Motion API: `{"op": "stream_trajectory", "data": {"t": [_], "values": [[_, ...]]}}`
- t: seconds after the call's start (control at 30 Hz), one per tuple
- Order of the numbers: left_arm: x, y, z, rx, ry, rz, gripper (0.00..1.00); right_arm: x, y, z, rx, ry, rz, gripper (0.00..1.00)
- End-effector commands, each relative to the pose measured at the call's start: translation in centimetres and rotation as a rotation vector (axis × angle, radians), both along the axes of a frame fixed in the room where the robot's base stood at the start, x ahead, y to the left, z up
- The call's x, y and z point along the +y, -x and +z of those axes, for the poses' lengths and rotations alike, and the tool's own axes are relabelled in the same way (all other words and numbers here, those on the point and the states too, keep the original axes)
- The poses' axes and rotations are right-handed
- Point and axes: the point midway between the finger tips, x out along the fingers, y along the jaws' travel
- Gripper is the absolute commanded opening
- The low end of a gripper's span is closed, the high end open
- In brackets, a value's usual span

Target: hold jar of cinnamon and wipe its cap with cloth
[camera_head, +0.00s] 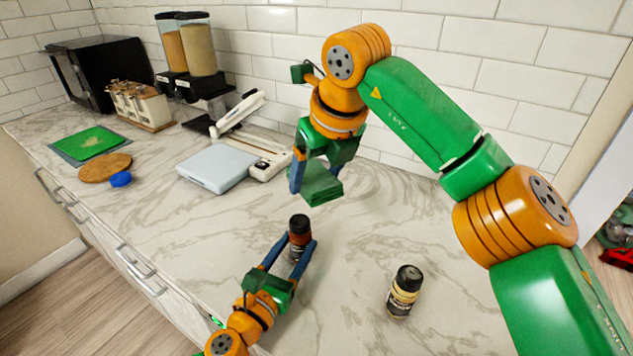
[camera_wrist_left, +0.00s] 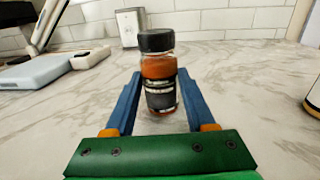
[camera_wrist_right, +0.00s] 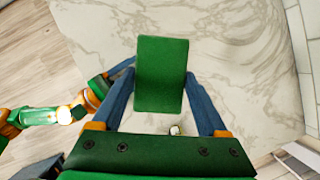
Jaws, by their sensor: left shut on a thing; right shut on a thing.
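The jar of cinnamon (camera_head: 299,226), with reddish-brown contents, a dark label and a black cap, is upright at the middle of the counter. My left gripper (camera_head: 292,250) is shut on its body, one finger on each side. The left wrist view shows the jar (camera_wrist_left: 159,75) between the blue fingers, cap uncovered. My right gripper (camera_head: 313,178) is shut on the green cloth (camera_head: 323,188), beyond the jar and apart from it. The right wrist view shows the cloth (camera_wrist_right: 161,75) as a flat rectangle between the fingertips. I cannot tell whether the jar touches the counter.
A grey scale (camera_head: 217,168) and a white slicer-like device (camera_head: 262,155) sit behind at left. Dispensers (camera_head: 199,55) stand near the wall. The marble counter (camera_head: 180,225) left of the jar is clear.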

Motion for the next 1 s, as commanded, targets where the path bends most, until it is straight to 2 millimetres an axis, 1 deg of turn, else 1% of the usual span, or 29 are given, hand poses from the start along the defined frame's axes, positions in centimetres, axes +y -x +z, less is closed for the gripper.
{"op": "stream_trajectory", "data": {"t": [0.4, 0.43, 0.53, 0.57, 0.87, 0.97, 1.0], "values": [[0.0, 0.0, 0.0, 0.001, 0.0, 0.0, 0.0, 0.0, 0.0, 0.0, 0.0, 0.0, 0.0, 0.32], [0.0, 0.0, 0.0, 0.001, 0.0, 0.0, 0.6, 0.0, 0.0, 0.0, 0.0, 0.0, 0.0, 0.32], [0.0, 0.0, 0.0, 0.001, 0.0, 0.0, 0.87, 0.0, 0.0, 0.0, 0.0, 0.0, 0.0, 0.32], [0.0, 0.0, 0.0, 0.001, 0.0, 0.0, 0.9, 0.0, 0.0, 0.0, 0.0, 0.0, 0.0, 0.32], [0.1, 0.2, -0.1, 0.001, 0.0, 0.0, 0.9, 0.0, 0.0, 0.0, 0.0, 0.0, 0.0, 0.32], [0.9, 1.7, -0.2, 0.004, -0.001, -0.001, 0.9, 0.0, 0.0, 0.0, 0.0, 0.0, 0.0, 0.32], [1.4, 2.7, -0.2, 0.005, -0.001, -0.001, 0.9, 0.0, 0.0, 0.0, 0.0, 0.0, 0.0, 0.32]]}}
